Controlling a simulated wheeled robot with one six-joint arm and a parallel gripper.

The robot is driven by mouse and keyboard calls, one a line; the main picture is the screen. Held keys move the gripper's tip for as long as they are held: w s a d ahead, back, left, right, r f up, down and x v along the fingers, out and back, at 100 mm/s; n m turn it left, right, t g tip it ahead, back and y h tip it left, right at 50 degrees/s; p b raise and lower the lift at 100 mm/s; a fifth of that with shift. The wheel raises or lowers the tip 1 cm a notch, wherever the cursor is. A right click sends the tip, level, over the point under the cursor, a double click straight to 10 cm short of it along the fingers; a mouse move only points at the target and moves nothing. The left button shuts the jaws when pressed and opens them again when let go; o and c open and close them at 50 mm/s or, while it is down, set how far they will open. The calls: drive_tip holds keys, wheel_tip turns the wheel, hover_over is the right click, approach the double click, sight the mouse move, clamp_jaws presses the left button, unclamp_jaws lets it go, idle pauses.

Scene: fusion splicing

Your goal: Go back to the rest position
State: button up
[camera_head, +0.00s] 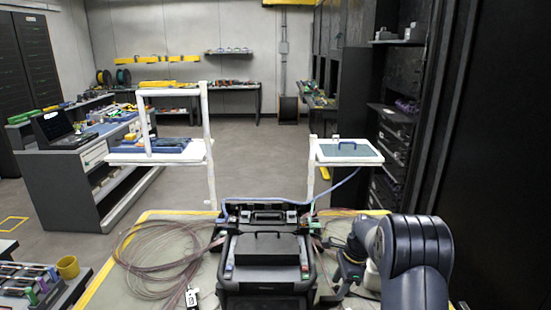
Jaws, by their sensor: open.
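My arm (412,250), dark blue-grey, stands at the lower right of the head view. Its large joint and links fill that corner. My gripper (345,268) shows as a small dark shape just left of the arm, partly hidden behind it. It is open, and I see nothing held in it. It is to the right of the black fusion splicer (266,250), apart from it as far as I can tell. The splicer sits upright in the middle of the bench, its dark cover down.
Coiled fibre cables (160,250) lie on the bench left of the splicer. A white tray (345,151) on a post stands behind at right, a white shelf frame (160,158) at left. Open floor (262,165) lies beyond.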

sight(331, 297)
drive_tip(key=v, duration=0.5)
drive_tip(key=x, duration=1)
drive_tip(key=shift+a+f+p, duration=0.15)
drive_tip(key=shift+f+p, duration=0.1)
drive_tip(key=shift+p, duration=0.1)
drive_tip(key=shift+r+p, duration=0.55)
drive_tip(key=shift+r, duration=0.1)
drive_tip(key=shift+w+r, duration=0.1)
drive_tip(key=shift+r, duration=0.05)
drive_tip(key=shift+w+a, duration=0.1)
drive_tip(key=shift+w, duration=0.55)
